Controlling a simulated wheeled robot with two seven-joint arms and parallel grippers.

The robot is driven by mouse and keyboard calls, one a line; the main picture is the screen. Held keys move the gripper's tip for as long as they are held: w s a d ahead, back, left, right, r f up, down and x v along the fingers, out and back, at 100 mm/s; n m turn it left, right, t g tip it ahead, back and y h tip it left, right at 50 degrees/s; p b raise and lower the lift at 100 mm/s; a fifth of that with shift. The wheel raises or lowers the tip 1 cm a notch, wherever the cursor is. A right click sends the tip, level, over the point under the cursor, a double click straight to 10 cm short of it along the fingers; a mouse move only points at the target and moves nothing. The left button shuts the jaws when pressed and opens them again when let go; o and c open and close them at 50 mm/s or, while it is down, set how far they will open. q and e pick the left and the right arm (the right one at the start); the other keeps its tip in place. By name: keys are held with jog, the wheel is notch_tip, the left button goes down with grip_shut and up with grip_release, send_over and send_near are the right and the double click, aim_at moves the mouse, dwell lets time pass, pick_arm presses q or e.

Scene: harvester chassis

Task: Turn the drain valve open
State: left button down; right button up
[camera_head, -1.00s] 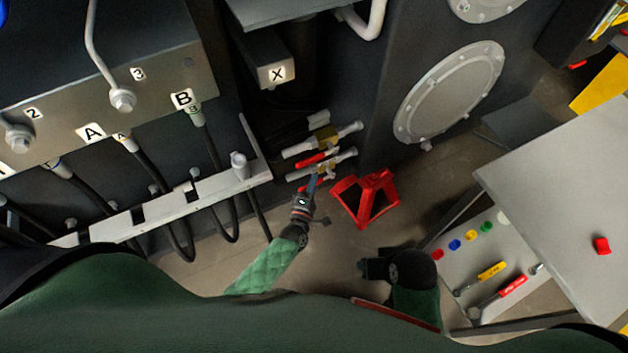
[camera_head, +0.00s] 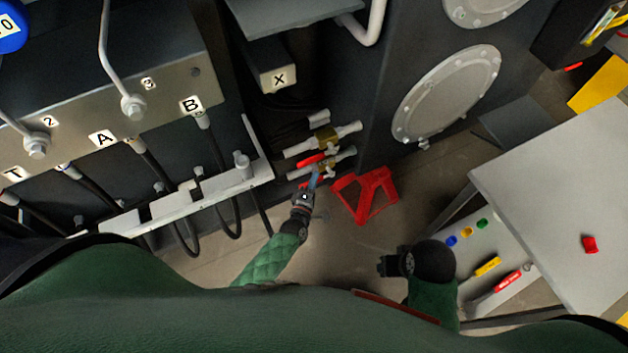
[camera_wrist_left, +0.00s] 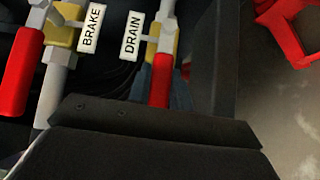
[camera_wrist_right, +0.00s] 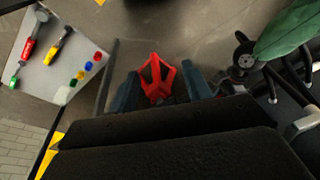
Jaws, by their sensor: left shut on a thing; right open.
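The drain valve (camera_head: 322,168) is the lower of two brass valves on grey pipes in the head view. Its white DRAIN label (camera_wrist_left: 132,33) and red handle (camera_wrist_left: 160,85) show in the left wrist view. My left gripper (camera_head: 313,182) is shut on that red handle, with blue-grey fingers on both sides of it. The fingers partly hide the handle's lower end. My right gripper (camera_head: 384,266) is open and empty, low over the floor to the right. Its two fingers also show apart in the right wrist view (camera_wrist_right: 160,92).
The brake valve (camera_head: 325,138) lies close beside the drain valve, with its own red handle (camera_wrist_left: 20,70). A red stand (camera_head: 366,194) is on the floor right of my left gripper. A grey table (camera_head: 560,200) stands at right. Hoses hang below the left manifold (camera_head: 110,110).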

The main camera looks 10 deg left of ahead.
pick_arm(q)
jog(key=c, duration=1.3)
grip_release()
jog(key=shift+o, duration=0.2)
jog(key=s+a+b, duration=0.1)
jog(key=s, duration=0.6)
jog(key=shift+s+b, duration=0.3)
jog(key=shift+s, duration=0.1)
pick_arm(e)
jog(key=a+f, duration=0.1)
jog(key=w+a+f, duration=0.1)
jog(key=shift+f+t, duration=0.3)
jog(key=shift+f, duration=0.05)
pick_arm(q)
jog(key=shift+a, duration=0.1)
pick_arm(e)
jog(key=shift+a+r+y, duration=0.1)
jog(key=shift+a+y, duration=0.15)
jog(key=shift+y, duration=0.05)
